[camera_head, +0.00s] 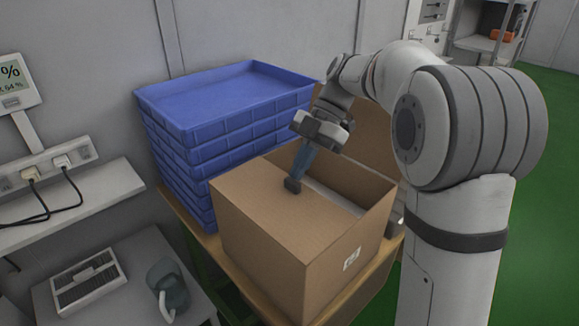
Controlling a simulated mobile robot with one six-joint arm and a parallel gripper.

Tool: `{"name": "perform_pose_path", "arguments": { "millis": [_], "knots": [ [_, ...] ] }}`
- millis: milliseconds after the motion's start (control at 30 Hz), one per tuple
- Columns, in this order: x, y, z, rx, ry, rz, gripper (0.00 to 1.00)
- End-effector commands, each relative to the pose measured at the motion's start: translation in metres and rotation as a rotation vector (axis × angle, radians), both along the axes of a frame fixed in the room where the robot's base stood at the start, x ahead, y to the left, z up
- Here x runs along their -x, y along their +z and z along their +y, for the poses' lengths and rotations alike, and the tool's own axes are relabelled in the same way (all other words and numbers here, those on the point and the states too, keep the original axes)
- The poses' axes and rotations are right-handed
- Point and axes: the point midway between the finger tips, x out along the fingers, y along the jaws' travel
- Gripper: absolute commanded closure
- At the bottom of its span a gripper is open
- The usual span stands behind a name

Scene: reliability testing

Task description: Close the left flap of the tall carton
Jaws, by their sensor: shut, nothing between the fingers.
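The tall brown carton (265,255) stands on a wooden-topped stand in the middle of the head view. Its left flap (255,190) appears folded inward, lying nearly flat over the left part of the opening. The right part of the top is open and shows the inner walls. Another flap (368,128) stands up at the far right side, partly hidden by my arm. My gripper (292,185) points down with its fingers shut and empty. Its tips are at the left flap's upper face, near its inner edge; I cannot tell whether they touch.
A stack of blue crates (215,130) stands close behind and left of the carton. A wall shelf (70,195) with plugs and cables is at the left. A desk with a keyboard-like device (88,282) and a grey-green object (168,288) is at lower left. Green floor (545,200) is free at right.

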Motion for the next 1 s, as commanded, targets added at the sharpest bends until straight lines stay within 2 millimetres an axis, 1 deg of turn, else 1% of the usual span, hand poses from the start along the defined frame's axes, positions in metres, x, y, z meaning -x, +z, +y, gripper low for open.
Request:
{"name": "perform_pose_path", "arguments": {
  "millis": [33, 300, 533, 1000],
  "knots": [
    [-0.001, -0.01, -0.002, 0.002, -0.001, 0.002, 1.0],
    [-0.004, -0.029, -0.005, 0.008, 0.002, 0.008, 1.0],
    [-0.005, -0.034, -0.004, 0.008, 0.004, 0.007, 1.0],
    [-0.004, -0.035, -0.001, 0.008, 0.009, 0.007, 1.0]
  ]
}}
